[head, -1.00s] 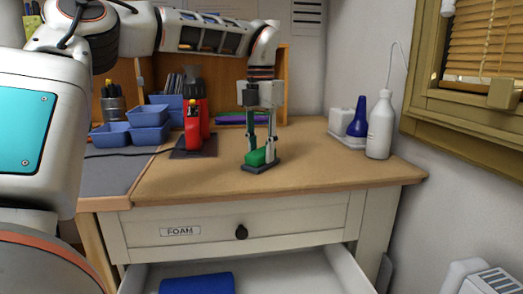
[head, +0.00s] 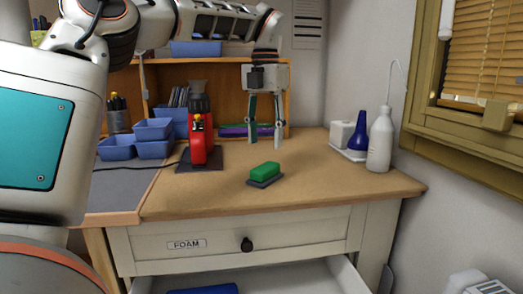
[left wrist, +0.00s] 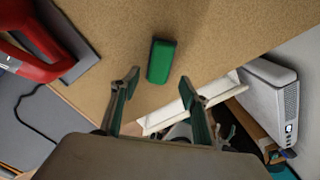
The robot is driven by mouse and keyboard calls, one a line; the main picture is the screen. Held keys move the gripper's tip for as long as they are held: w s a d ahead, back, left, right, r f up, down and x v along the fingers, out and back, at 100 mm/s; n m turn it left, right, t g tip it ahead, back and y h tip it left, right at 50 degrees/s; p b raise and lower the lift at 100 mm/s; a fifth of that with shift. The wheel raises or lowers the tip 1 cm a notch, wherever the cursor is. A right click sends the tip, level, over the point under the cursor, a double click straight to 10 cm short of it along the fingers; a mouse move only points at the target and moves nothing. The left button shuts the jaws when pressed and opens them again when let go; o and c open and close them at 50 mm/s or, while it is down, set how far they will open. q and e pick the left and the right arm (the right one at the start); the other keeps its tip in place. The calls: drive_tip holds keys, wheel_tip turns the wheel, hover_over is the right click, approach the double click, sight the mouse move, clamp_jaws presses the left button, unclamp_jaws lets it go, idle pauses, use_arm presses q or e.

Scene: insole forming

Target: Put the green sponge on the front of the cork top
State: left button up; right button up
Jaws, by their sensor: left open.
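The green sponge (head: 265,172) lies on a thin dark grey layer on the cork top (head: 340,183), near the front edge. It also shows in the left wrist view (left wrist: 161,61), just beyond the fingertips and apart from them. My left gripper (head: 265,139) is open and empty, raised above the cork top, with its fingers pointing down. In the left wrist view its fingers (left wrist: 160,82) stand apart with nothing between them. My right gripper is not in view.
A red device (head: 197,142) on a dark base stands left of the sponge, near blue bins (head: 153,130). White and blue bottles (head: 380,138) stand at the back right. The FOAM drawer (head: 215,244) is shut; a drawer below it is open. Cork right of the sponge is clear.

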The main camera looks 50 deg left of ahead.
use_arm(q)
drive_tip(key=shift+r+p, duration=0.45)
drive_tip(key=shift+r, duration=1.65)
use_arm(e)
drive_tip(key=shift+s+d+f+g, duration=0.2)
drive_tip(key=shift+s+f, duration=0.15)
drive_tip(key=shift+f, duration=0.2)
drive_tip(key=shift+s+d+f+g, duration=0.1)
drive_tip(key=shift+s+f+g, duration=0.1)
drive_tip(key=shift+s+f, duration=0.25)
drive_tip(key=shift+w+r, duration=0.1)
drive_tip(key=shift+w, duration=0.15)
